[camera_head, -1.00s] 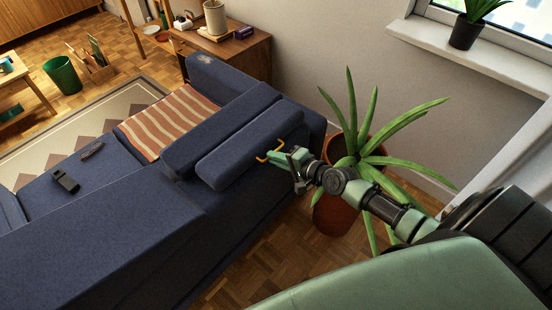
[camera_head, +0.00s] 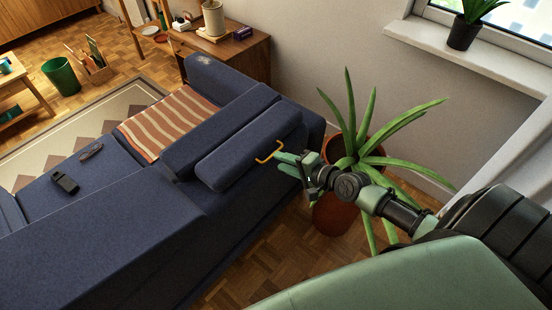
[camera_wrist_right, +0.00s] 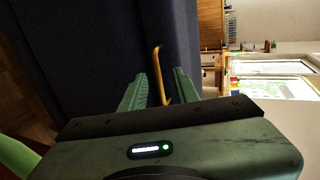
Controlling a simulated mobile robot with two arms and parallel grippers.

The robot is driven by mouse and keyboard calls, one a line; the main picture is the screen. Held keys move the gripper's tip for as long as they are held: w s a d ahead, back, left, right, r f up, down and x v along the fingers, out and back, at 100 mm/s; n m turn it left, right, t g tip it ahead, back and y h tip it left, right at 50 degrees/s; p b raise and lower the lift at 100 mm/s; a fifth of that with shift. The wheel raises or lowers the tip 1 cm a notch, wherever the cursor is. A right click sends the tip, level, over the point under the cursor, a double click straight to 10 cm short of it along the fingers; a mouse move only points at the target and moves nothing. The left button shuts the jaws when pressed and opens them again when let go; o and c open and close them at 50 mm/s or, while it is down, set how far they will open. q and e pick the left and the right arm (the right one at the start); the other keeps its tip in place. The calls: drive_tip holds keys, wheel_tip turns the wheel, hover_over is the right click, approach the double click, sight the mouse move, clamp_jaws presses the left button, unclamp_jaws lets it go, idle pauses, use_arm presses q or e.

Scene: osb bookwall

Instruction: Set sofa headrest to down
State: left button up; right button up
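The dark blue sofa (camera_head: 110,240) fills the left and middle of the head view. A padded blue headrest (camera_head: 236,158) sits at its right end, beside another long cushion section, with an orange handle (camera_head: 268,154) on its right end. My right gripper (camera_head: 283,160) is just right of the handle, with its fingers pointing at it. In the right wrist view, the green fingers (camera_wrist_right: 158,92) are spread apart, and the orange handle (camera_wrist_right: 157,62) shows between them, not clamped. My left gripper is out of view.
A potted aloe plant (camera_head: 340,205) stands close behind my right forearm, its leaves around it. A wooden side table (camera_head: 245,55) is beyond the sofa. A striped blanket (camera_head: 172,122), a remote (camera_head: 65,182) and glasses (camera_head: 92,152) lie on the sofa.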

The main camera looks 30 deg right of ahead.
drive_tip(key=shift+v, duration=1.85)
drive_tip(key=s+d+f+n+g+h, duration=0.1)
drive_tip(key=s+f+n+g, duration=0.1)
drive_tip(key=s+f, duration=0.5)
drive_tip(key=s+d+f+n+g+h, duration=0.1)
drive_tip(key=s+f+n+g+h, duration=0.15)
drive_tip(key=f, duration=0.95)
drive_tip(key=s+d+f+n+g+h, duration=0.1)
drive_tip(key=s+d+f+n, duration=0.1)
drive_tip(key=s+f, duration=0.5)
drive_tip(key=s+a+f+n+g, duration=0.3)
drive_tip(key=s+a+f+n, duration=0.2)
drive_tip(key=s+f, duration=0.3)
drive_tip(key=s+a+f+n+g, duration=0.3)
drive_tip(key=s+a+f+n, duration=0.2)
drive_tip(key=s, duration=1)
wheel_tip(320, 180, down, 3)
drive_tip(key=shift+s+a+f+p, duration=0.25)
drive_tip(key=shift+a+p, duration=0.1)
drive_tip(key=shift+a, duration=0.4)
